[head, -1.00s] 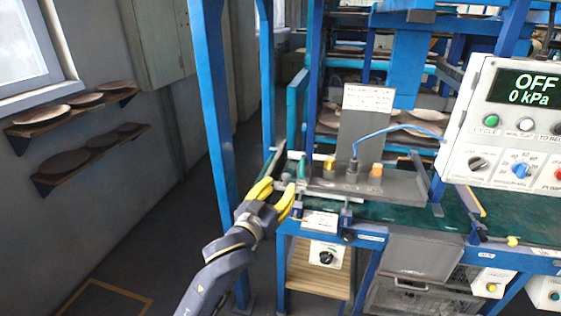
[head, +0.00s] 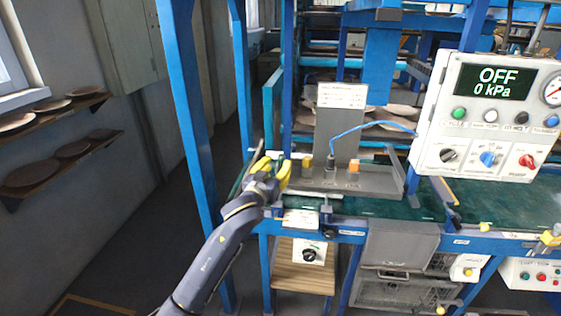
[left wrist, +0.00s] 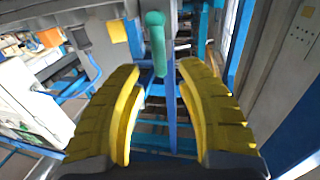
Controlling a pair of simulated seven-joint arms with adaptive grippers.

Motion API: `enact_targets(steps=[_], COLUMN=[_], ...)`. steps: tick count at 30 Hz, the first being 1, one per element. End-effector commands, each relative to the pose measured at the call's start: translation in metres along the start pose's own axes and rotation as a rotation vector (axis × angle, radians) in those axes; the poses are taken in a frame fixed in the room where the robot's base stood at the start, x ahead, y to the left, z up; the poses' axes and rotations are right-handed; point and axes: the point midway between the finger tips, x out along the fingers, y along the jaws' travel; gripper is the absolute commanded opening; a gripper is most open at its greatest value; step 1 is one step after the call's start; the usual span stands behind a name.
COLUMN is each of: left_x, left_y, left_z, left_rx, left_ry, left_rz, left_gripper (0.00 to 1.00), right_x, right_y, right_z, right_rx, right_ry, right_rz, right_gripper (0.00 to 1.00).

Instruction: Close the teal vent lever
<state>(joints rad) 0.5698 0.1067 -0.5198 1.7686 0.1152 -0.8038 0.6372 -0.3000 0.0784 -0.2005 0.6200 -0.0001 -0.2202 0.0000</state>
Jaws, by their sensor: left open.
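The teal lever (left wrist: 155,45) stands between the fingers of my left gripper (left wrist: 155,75) in the left wrist view, its rounded end towards the top. The yellow fingers are open, with a gap on both sides of it. I cannot tell whether they touch the lever. In the head view my left gripper (head: 273,165) is at the left end of the grey fixture (head: 350,181). Its fingers hide most of the lever there. My right gripper is not in view.
A control panel (head: 487,115) reading OFF and 0 kPa hangs at right. A blue post (head: 187,110) stands left of my arm. The green bench top (head: 400,207) is mostly clear in front.

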Motion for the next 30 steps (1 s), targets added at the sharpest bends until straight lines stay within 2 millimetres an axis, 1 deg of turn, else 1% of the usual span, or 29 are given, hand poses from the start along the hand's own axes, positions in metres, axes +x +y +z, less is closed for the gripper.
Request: enact_targets(steps=[1,3,9,15,23,24,30], left_x=[0.007,0.015,0.03,0.036,0.036,0.036,0.036], left_y=[0.0,-0.001,-0.001,0.0,0.0,0.0,0.0], left_z=[-0.001,0.0,0.0,0.0,0.0,0.0,0.0], left_rx=[0.001,0.002,0.002,0.001,0.001,0.001,0.001], left_ry=[0.0,0.0,0.0,0.0,0.0,0.0,0.0], left_rz=[0.0,-0.001,-0.001,0.0,0.0,0.0,-0.001], left_gripper=[0.37,0.37,0.37,0.37,0.37,0.4,0.17], right_x=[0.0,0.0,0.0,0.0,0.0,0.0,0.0], right_y=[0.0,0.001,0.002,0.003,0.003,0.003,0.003], right_z=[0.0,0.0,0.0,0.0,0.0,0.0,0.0], right_rx=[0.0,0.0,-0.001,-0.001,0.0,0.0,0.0], right_ry=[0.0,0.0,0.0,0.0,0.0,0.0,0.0], right_rz=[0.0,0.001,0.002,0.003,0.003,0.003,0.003], right_gripper=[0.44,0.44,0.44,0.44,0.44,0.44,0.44])
